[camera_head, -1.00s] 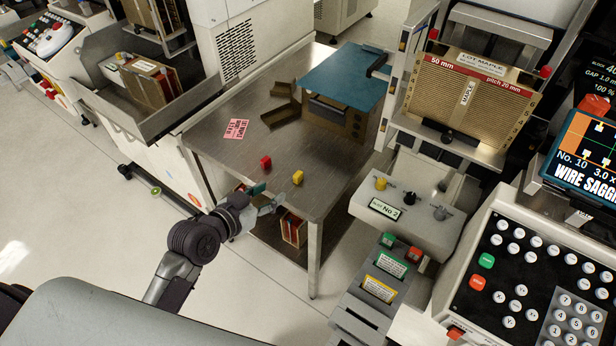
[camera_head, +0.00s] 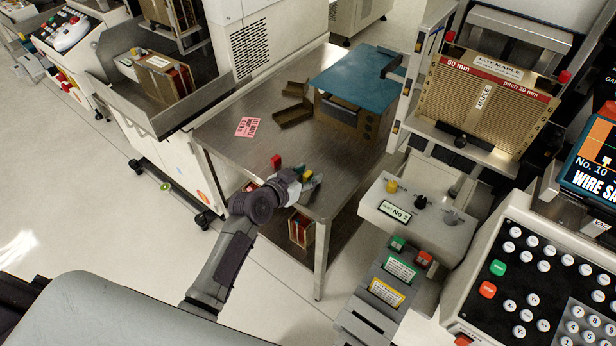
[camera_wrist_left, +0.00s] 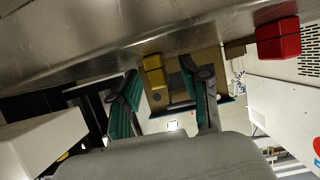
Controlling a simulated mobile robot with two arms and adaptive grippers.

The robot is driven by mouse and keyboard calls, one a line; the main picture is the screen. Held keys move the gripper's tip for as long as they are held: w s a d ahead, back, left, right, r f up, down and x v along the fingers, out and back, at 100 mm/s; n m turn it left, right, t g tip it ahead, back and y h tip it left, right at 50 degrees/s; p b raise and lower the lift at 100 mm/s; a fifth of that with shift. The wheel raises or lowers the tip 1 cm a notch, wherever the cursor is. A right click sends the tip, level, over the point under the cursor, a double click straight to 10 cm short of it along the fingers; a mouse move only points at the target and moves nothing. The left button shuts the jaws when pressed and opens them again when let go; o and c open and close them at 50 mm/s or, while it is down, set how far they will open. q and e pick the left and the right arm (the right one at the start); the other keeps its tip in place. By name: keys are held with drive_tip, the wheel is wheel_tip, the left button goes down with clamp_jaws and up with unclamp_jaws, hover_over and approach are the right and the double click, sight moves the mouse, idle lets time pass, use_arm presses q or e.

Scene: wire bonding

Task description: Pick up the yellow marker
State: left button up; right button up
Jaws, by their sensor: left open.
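The yellow marker (camera_head: 308,173) is a small block near the front edge of the metal table, partly hidden by my left gripper (camera_head: 305,179) in the head view. In the left wrist view the yellow marker (camera_wrist_left: 154,71) shows between and beyond the two teal-padded fingers of my left gripper (camera_wrist_left: 160,78). Those fingers are spread apart with a gap around the marker's line of sight. I cannot tell whether either finger touches it. My right gripper is not in view.
A red block (camera_head: 276,161) stands to the left of the gripper, also in the left wrist view (camera_wrist_left: 278,38). The metal table (camera_head: 225,150) also bears a pink label (camera_head: 247,126), brown trays (camera_head: 293,114) and a teal-topped box (camera_head: 350,75). A control panel (camera_head: 520,270) is at right.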

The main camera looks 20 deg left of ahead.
use_arm(q)
drive_tip(key=c, duration=0.8)
drive_tip(key=shift+c, duration=0.2)
drive_tip(key=shift+r, duration=0.15)
